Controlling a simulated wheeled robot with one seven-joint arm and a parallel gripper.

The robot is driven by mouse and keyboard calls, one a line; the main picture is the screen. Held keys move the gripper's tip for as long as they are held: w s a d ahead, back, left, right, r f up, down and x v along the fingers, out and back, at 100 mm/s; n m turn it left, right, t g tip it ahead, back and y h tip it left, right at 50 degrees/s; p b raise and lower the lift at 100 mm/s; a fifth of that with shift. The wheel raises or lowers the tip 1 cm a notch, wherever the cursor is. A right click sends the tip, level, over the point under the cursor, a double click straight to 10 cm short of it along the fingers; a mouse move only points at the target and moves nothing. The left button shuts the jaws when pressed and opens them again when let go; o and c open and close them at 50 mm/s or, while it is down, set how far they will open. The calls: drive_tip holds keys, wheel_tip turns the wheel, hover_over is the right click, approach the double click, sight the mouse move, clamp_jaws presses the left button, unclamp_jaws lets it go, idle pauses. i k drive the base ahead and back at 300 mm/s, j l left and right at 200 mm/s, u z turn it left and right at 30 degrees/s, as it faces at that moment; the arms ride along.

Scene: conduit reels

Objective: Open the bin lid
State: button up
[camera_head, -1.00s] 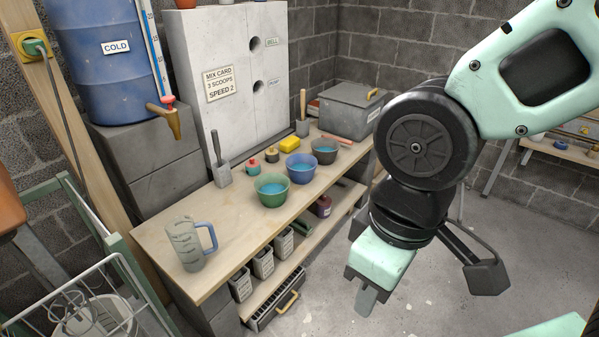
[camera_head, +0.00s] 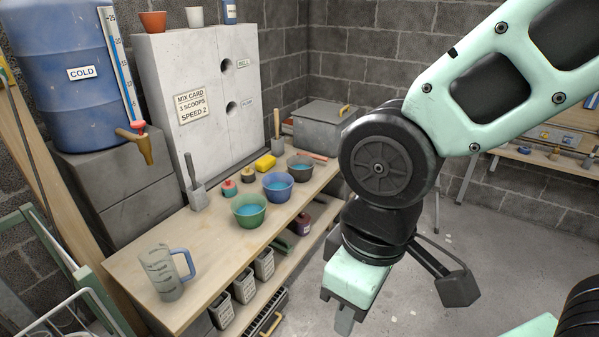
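The bin (camera_head: 312,136) is a grey box at the far right end of the wooden bench, against the back wall. Its grey lid (camera_head: 322,113) lies flat and closed on top, with a yellowish handle (camera_head: 345,110) at its right edge. My arm hides part of the bin's right side. My gripper (camera_head: 345,318) hangs in front of the bench over the floor, well apart from the bin and nearer to me. It points down, and its fingers show only in part, so whether it is open cannot be told.
The bench (camera_head: 200,268) carries a clear jug (camera_head: 165,272), a green bowl (camera_head: 249,210), a blue bowl (camera_head: 278,187), a dark bowl (camera_head: 301,167) and a yellow sponge (camera_head: 265,162). A blue barrel (camera_head: 70,85) stands at the left.

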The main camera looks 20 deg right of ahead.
sight(336, 114)
drive_tip(key=i+l, duration=0.9)
drive_tip(key=i+l+u, duration=0.1)
drive_tip(key=i+l, duration=0.8)
drive_tip(key=i+l+u, duration=0.1)
drive_tip(key=i+l, duration=0.75)
drive_tip(key=l, duration=0.15)
